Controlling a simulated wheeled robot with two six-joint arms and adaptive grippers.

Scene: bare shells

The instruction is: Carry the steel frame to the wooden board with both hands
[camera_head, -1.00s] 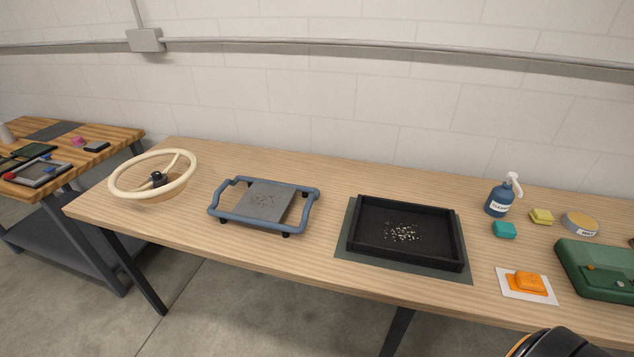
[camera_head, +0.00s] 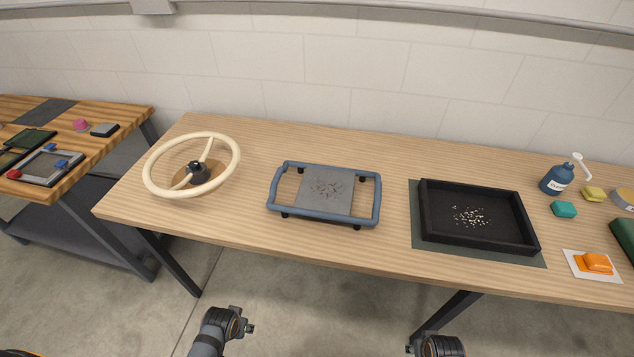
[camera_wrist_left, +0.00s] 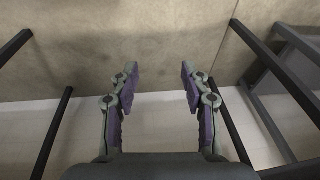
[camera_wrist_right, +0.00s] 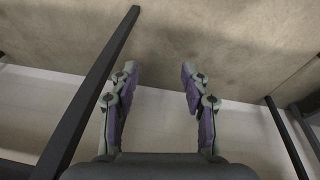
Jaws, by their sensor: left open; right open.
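The frame (camera_head: 324,215) is a blue-grey tubular rectangle on black feet. It stands on the long table, left of the black tray, and a grey speckled plate (camera_head: 325,189) sits inside it. No separate wooden board is clear to me; the side table at left has a striped wooden top (camera_head: 105,137). My left gripper (camera_head: 248,325) is low in front of the table, below and left of the frame. My right gripper (camera_head: 412,347) is at the bottom edge, below and right of the frame. Both wrist views show spread, empty jaws, the left (camera_wrist_left: 158,72) and right (camera_wrist_right: 158,72), over floor.
A cream wheel (camera_head: 153,162) on a dark hub stands left of the frame. The black tray (camera_head: 478,242) with pale bits lies right on a dark mat. A blue pump bottle (camera_head: 556,181) and an orange block (camera_head: 596,263) are further right. Table is bare around the frame.

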